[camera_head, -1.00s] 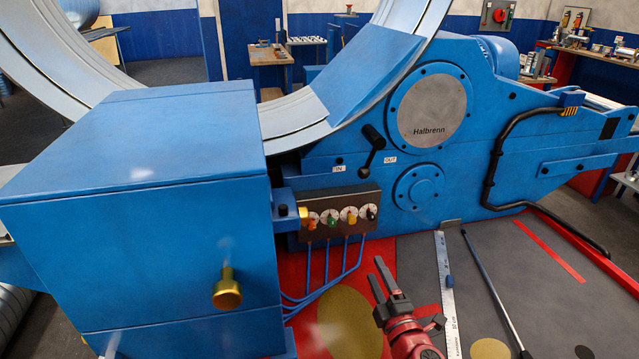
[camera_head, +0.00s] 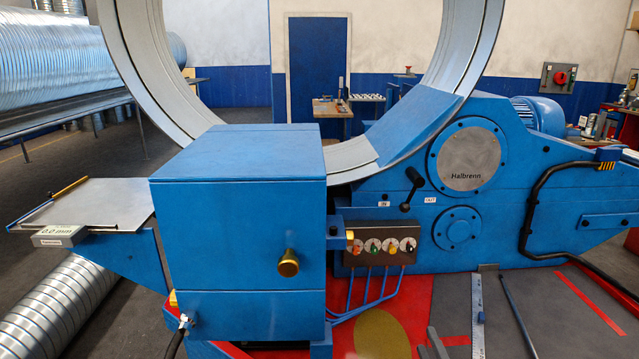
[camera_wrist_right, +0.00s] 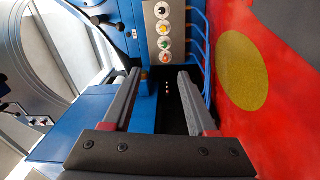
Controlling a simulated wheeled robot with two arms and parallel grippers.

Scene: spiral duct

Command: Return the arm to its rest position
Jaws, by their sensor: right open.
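My right gripper (camera_head: 432,346) shows at the bottom edge of the head view, right of centre, with only its grey fingertips in the picture. In the right wrist view its two fingers (camera_wrist_right: 155,98) stand wide apart with nothing between them. It is in front of the blue machine (camera_head: 240,215) and apart from it. The control panel (camera_head: 380,247) with several coloured knobs lies beyond it, and also shows in the wrist view (camera_wrist_right: 166,32). My left gripper is in neither view.
A black lever (camera_head: 412,188) and a brass knob (camera_head: 288,264) stick out from the machine. A steel ruler (camera_head: 478,315) and a dark rod (camera_head: 516,315) lie on the grey mat at right. A side table (camera_head: 105,200) is at left.

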